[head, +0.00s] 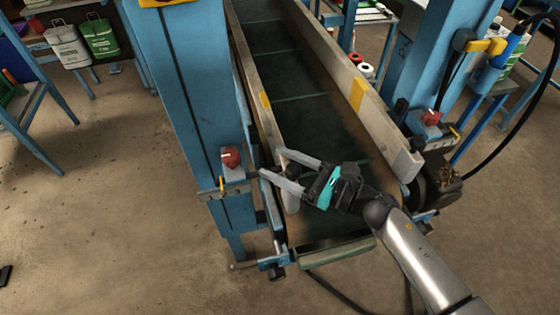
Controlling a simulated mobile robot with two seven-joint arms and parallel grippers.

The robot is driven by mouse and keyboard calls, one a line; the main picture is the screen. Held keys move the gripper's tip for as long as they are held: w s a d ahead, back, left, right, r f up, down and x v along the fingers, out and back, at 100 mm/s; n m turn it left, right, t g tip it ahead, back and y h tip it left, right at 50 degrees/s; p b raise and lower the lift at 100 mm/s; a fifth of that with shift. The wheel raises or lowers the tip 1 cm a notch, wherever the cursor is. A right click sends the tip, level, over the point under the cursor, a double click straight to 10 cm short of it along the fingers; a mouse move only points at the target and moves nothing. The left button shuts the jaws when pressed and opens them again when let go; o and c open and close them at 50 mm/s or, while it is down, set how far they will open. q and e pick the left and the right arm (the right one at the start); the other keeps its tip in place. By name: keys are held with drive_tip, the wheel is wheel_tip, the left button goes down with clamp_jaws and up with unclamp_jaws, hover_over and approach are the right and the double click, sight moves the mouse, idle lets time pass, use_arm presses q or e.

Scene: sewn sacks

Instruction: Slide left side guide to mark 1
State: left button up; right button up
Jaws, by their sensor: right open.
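The left side guide (256,108) is a long pale board with a yellow patch, standing along the left edge of the dark conveyor belt (305,115). My right gripper (272,162) is open at the near end of this guide. Its two fingers point left and overlap the guide end in the picture; I cannot tell whether they touch it. A red knob (231,158) sits on the blue post beside the guide, above a small yellowish scale strip (222,188). Its marks are too small to read. My left gripper is not in view.
The right side guide (345,75) runs along the belt's other edge. Thick blue posts (180,80) stand on both sides. A roller (335,250) closes the near end. A motor (440,190) sits at right. The floor at left (110,210) is mostly clear.

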drive_tip(key=shift+w+a, duration=0.1)
drive_tip(key=shift+c, duration=0.3)
clamp_jaws()
idle(1.1)
